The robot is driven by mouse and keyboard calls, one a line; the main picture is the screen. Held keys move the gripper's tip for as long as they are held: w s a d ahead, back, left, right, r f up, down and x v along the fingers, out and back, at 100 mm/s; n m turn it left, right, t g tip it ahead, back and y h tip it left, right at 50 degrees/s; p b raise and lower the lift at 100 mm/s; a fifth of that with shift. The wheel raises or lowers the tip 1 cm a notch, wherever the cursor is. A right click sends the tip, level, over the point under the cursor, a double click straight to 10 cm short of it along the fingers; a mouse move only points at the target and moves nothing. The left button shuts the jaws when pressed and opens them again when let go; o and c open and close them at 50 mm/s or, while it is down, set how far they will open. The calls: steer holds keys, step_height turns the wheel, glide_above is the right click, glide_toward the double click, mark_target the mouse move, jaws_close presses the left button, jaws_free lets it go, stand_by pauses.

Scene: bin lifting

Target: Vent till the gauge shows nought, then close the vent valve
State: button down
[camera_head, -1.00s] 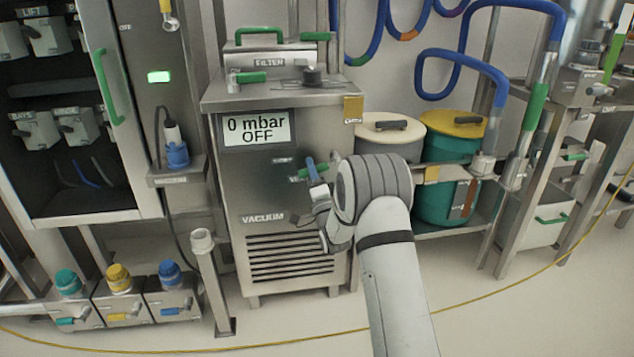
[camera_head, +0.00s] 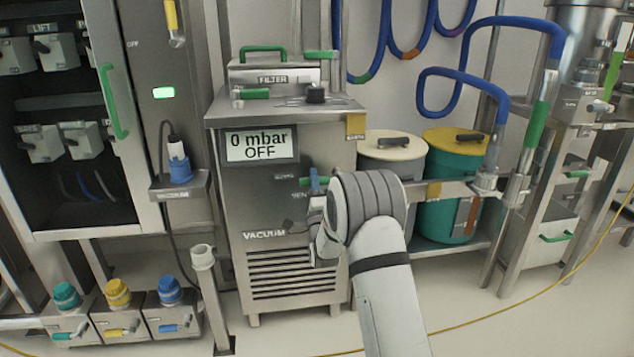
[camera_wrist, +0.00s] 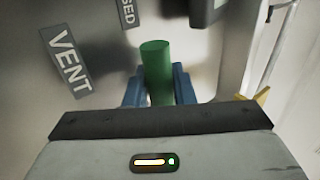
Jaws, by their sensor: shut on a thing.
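The gauge (camera_head: 261,146) on the steel vacuum cabinet (camera_head: 232,190) reads "0 mbar OFF" in the head view. Below it, on the cabinet front, is the vent valve's green handle (camera_head: 304,182), which looks about level. My gripper (camera_head: 315,178) is at this handle with its blue fingers on it. In the wrist view the green handle (camera_wrist: 156,72) stands between the blue fingers of my gripper (camera_wrist: 160,85), which is shut on it. A "VENT" label (camera_wrist: 68,62) lies to its left. Another label (camera_wrist: 128,12), cut off to "SED", is above.
A filter box (camera_head: 273,76) with green handles sits on the cabinet. Two drums, one cream-lidded (camera_head: 390,143) and one teal (camera_head: 447,160), stand close right of my arm. A post (camera_head: 207,285) and valve boxes (camera_head: 118,322) stand at lower left. Some floor in front is clear.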

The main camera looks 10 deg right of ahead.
steer(key=c, duration=1.6)
jaws_free()
steer(key=shift+s+d, duration=0.1)
steer(key=shift+d, duration=0.2)
steer(key=shift+o, duration=0.2)
steer(key=shift+s+a, duration=0.1)
steer(key=p+v, duration=0.2)
steer(key=v, duration=0.5)
steer(key=shift+s+f, duration=0.25)
steer(key=shift+f, duration=0.05)
